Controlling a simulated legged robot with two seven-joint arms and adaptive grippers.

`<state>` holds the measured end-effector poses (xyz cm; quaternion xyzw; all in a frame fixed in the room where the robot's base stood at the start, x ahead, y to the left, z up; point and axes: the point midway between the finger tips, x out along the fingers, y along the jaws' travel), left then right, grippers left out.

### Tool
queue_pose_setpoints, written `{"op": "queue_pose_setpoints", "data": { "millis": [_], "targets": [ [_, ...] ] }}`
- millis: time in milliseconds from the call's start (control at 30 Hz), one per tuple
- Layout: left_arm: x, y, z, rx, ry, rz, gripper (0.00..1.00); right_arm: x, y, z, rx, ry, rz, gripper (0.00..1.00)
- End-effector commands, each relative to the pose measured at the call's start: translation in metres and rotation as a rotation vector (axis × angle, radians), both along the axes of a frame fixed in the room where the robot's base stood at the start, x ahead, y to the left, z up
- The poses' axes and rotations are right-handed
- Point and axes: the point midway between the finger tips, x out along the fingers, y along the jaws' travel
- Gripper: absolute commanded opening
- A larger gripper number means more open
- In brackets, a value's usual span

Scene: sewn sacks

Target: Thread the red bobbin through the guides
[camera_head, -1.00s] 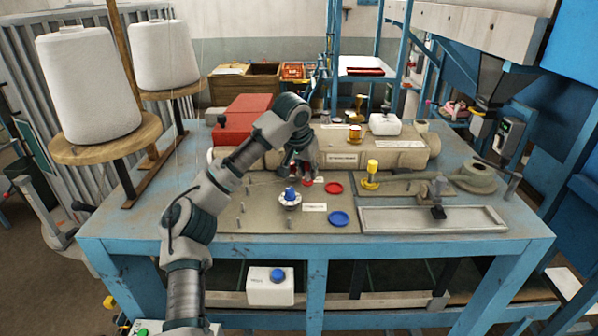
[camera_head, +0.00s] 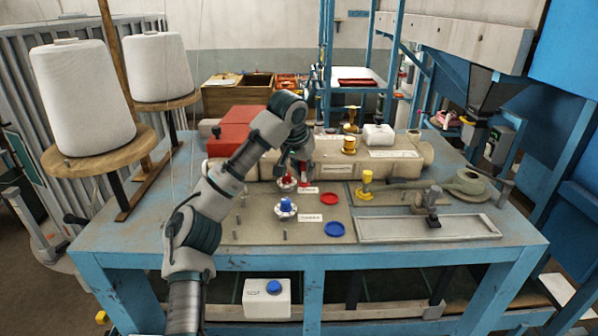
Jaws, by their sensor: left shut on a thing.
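The red bobbin (camera_head: 287,180) is small in the head view, at the plate's back edge, just under my left gripper (camera_head: 296,172). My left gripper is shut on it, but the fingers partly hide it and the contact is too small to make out. A blue bobbin (camera_head: 286,205) stands upright on a white base in front of it. Small metal pegs, perhaps the guides (camera_head: 285,235), stand on the plate (camera_head: 262,228). Whether thread runs from the red bobbin cannot be seen. My right gripper is not in view.
A red disc (camera_head: 330,198) and a blue disc (camera_head: 334,229) lie to the right. A yellow bobbin (camera_head: 366,182) stands beyond, near a shallow tray (camera_head: 385,235). A beige machine body (camera_head: 345,166) lies behind. Large white cones (camera_head: 80,100) stand at left.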

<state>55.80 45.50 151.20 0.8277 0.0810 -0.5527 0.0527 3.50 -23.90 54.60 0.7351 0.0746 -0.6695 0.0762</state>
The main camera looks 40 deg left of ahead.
Motion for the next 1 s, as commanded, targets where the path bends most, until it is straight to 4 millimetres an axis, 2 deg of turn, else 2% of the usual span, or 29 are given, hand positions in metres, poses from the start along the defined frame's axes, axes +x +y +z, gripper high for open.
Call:
{"op": "queue_pose_setpoints", "data": {
  "millis": [133,300,467,1000],
  "targets": [
    [0.028,-0.032,0.000,0.000,0.000,-0.005,0.00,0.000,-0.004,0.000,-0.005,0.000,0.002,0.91],
    [0.045,-0.054,-0.003,-0.004,0.003,-0.002,0.00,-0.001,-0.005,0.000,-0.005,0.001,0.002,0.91],
    [0.045,-0.054,-0.009,-0.003,0.001,0.000,0.00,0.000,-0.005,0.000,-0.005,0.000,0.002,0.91],
    [0.046,-0.056,-0.046,-0.004,0.002,-0.002,0.00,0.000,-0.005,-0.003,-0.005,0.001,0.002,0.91]
  ]
}}
